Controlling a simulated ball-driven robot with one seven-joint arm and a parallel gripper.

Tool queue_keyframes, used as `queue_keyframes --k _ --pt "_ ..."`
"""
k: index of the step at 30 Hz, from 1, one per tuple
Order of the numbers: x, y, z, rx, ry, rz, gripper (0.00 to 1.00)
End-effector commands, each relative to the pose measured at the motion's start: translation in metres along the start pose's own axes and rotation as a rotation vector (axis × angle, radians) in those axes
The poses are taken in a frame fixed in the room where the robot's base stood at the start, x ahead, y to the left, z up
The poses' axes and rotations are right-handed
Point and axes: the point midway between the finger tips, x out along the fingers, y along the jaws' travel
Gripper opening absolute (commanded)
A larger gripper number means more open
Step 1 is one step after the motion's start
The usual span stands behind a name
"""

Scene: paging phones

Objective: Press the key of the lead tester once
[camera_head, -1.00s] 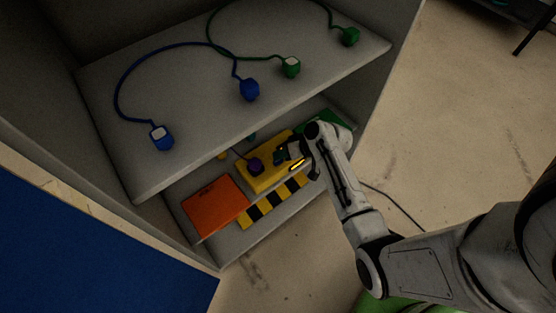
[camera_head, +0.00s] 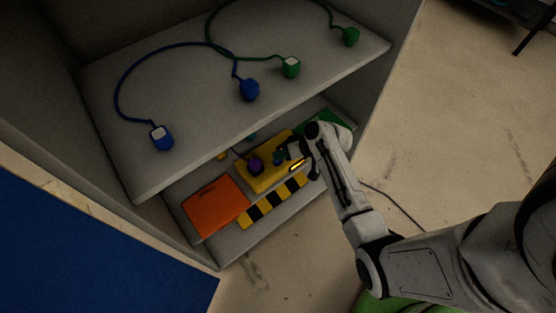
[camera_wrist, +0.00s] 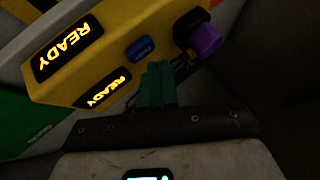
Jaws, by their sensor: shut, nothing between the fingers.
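The lead tester, a yellow box (camera_head: 262,178), sits on the lower shelf and fills the top of the wrist view (camera_wrist: 120,25). Two black displays on it read READY in lit yellow letters (camera_wrist: 70,48). Its small blue key (camera_wrist: 140,49) is on the yellow face, with lettering too small to read. A purple plug (camera_wrist: 205,40) sits at a black socket beside the key. My gripper (camera_wrist: 159,66) has green fingers closed together and empty, with their tips just below the key in the picture. I cannot tell whether they touch the box. In the head view my gripper (camera_head: 282,156) is over the box's right part.
An orange box (camera_head: 214,205) stands to the left and a green one (camera_head: 325,121) to the right. A black-and-yellow striped strip (camera_head: 272,202) runs along the front. The upper shelf (camera_head: 180,95) overhangs and carries a blue lead (camera_head: 150,55) and a green lead (camera_head: 245,55).

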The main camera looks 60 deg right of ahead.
Motion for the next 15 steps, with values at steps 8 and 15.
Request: queue_keyframes --k 8,15 --pt "0.002 0.0015 0.0015 0.0 0.0 0.0 0.0" --pt "0.0061 0.0045 0.0044 0.0 0.0 0.0 0.0"
